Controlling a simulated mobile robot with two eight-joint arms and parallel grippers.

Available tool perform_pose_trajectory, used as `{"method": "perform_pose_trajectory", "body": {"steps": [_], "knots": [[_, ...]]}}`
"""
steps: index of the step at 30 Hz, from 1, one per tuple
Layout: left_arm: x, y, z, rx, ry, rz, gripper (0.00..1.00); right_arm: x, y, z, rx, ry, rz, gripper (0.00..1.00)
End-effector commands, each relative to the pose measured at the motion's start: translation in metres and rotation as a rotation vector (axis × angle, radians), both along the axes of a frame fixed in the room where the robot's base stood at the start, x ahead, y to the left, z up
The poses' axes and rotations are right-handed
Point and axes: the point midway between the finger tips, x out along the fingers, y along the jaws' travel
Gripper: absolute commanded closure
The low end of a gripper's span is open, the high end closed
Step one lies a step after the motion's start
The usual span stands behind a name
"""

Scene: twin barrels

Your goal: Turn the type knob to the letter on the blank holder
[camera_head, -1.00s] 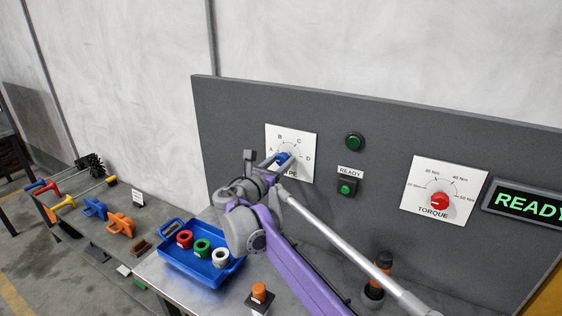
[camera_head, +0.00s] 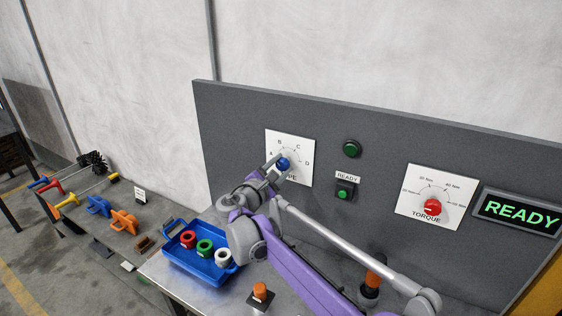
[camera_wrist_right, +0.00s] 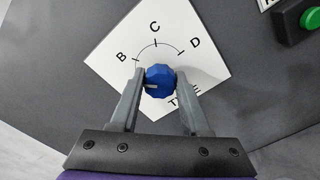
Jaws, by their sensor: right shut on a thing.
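The blue type knob (camera_head: 283,164) sits on a white dial plate (camera_head: 303,146) marked A, B, C and D on the grey panel. My right gripper (camera_wrist_right: 160,84) is shut on the knob, one finger on each side; it also shows in the head view (camera_head: 276,169). In the wrist view the knob (camera_wrist_right: 160,75) has a pale mark near its left edge, toward the side where A is hidden by the finger. B, C and D are readable there. An orange piece (camera_head: 260,290) stands in a dark block on the table, perhaps the blank holder; I read no letter on it. My left gripper is not in view.
A blue tray (camera_head: 193,266) holds red, green and white rings. Right of the dial are green buttons (camera_head: 352,148), a red torque knob (camera_head: 432,207) and a lit READY display (camera_head: 521,213). A dark post with an orange top (camera_head: 374,278) stands behind my right arm.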

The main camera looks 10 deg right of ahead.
Motion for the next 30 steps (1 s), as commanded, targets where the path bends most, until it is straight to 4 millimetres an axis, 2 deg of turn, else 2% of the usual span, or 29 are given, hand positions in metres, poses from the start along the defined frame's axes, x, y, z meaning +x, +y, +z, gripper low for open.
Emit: {"method": "perform_pose_trajectory", "body": {"steps": [1, 18, 30], "knots": [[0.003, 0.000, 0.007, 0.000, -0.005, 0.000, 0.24, 0.000, 0.000, 0.003, 0.037, -0.026, 0.001, 1.00], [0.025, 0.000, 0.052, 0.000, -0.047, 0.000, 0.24, 0.001, 0.001, 0.003, 0.486, -0.330, 0.002, 1.00], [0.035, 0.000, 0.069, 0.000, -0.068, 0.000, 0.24, 0.000, 0.000, 0.000, 0.800, -0.541, 0.002, 1.00]]}}
